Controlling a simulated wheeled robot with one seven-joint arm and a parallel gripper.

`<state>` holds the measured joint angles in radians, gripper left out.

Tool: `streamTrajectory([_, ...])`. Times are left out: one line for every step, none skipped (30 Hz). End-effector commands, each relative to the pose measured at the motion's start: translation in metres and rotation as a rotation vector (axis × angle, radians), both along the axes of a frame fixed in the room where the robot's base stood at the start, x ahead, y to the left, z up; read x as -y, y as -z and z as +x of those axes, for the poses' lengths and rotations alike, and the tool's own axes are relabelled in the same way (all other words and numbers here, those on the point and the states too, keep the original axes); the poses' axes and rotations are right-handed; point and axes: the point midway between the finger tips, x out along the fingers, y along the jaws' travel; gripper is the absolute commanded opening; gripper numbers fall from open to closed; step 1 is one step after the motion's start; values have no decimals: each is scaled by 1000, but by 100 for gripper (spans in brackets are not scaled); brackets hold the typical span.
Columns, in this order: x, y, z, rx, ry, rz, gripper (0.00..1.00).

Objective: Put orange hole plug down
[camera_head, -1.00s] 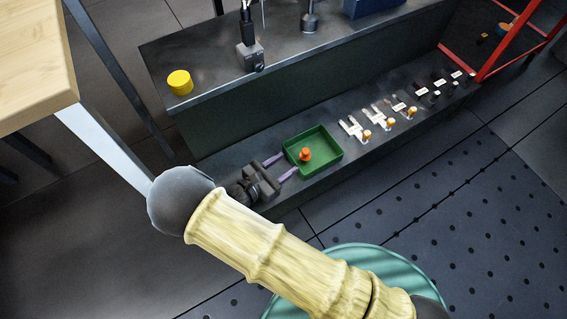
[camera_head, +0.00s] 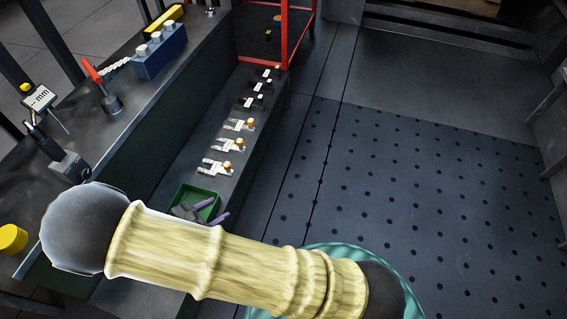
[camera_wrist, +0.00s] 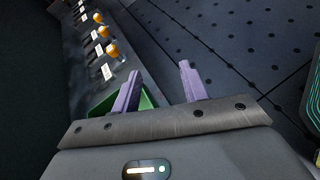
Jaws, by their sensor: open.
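The orange hole plug that sat in the green tray is not visible now. The green tray (camera_head: 184,191) is on the lower shelf, partly hidden by my gripper and arm. My gripper (camera_head: 219,208) is open, with purple fingers at the tray's near right side. In the wrist view my gripper (camera_wrist: 160,70) shows nothing between its fingers, and the tray (camera_wrist: 103,107) shows behind the left finger. I cannot tell whether the fingers touch the tray.
White forked holders (camera_head: 217,168) with orange knobs (camera_head: 227,165) line the shelf beyond the tray. Darker holders follow, then a red frame (camera_head: 290,40). The dotted floor (camera_head: 420,200) is clear.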

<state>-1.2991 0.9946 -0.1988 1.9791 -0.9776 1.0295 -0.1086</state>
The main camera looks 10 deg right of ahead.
Motion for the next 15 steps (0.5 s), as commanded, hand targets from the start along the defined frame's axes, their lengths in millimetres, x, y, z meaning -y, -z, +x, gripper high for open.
streamTrajectory([20,-9,6,-22,104,65,44])
streamTrajectory([30,-12,7,-33,162,102,44])
streamTrajectory([43,-17,8,-45,236,152,44])
streamTrajectory([53,-21,9,-52,294,190,44])
streamTrajectory([62,-24,9,-59,349,228,44])
streamTrajectory([74,-29,9,-64,424,280,44])
streamTrajectory([82,-33,9,-67,480,319,44])
streamTrajectory([90,-37,9,-68,534,359,44])
streamTrajectory([101,-43,8,-67,606,413,44])
streamTrajectory([109,-47,7,-64,661,452,44])
streamTrajectory([116,-51,7,-61,714,495,44])
streamTrajectory([126,-56,6,-52,785,549,44])
streamTrajectory([133,-61,5,-43,838,589,44])
streamTrajectory([140,-65,5,-33,890,631,44])
streamTrajectory([149,-71,3,-18,959,687,44])
